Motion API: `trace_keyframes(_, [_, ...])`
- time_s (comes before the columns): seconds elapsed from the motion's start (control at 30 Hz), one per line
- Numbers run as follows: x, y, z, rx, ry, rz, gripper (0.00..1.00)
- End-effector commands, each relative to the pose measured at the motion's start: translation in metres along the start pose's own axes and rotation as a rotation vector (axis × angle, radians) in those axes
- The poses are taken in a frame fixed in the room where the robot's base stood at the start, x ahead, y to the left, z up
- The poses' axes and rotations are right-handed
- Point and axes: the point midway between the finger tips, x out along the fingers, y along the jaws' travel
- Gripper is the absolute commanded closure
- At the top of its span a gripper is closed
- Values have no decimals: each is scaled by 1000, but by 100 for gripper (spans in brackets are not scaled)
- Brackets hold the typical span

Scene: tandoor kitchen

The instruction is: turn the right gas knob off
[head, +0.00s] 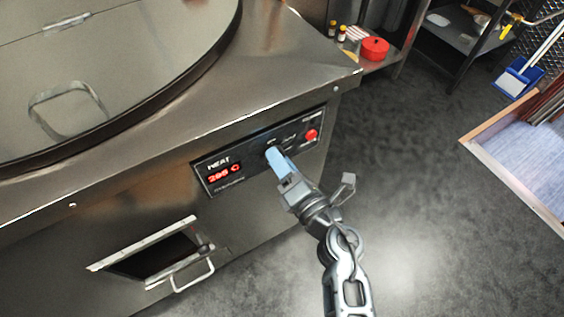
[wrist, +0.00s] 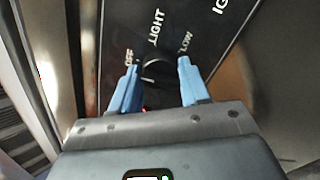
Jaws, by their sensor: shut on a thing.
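The black gas knob (wrist: 152,70) is on a dark control panel (head: 255,163) on the front of the steel tandoor counter. In the wrist view the marks OFF, LIGHT and LOW stand around the knob. My gripper (head: 274,153) reaches the panel with its blue fingers. In the wrist view the fingers of my gripper (wrist: 158,66) are on either side of the knob, shut on it. The head view shows the knob mostly hidden behind the fingers. I cannot tell which mark the knob points to.
A red button (head: 311,135) is right of the knob, and a red lit display (head: 224,173) is left of it. A hatch with a handle (head: 194,277) is lower left. A red pot (head: 375,48) stands on a shelf behind. Open floor lies to the right.

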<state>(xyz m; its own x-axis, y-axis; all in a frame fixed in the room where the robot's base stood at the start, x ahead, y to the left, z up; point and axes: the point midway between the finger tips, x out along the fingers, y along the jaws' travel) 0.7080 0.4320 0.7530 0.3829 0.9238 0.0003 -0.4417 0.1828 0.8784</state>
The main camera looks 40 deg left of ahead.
Motion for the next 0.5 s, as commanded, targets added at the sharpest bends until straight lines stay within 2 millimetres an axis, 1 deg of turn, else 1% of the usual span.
trace_keyframes(0.2, [0,-1,0,-36,0,-2,85])
trace_keyframes(0.5, [0,-1,0,-42,1,-2,85])
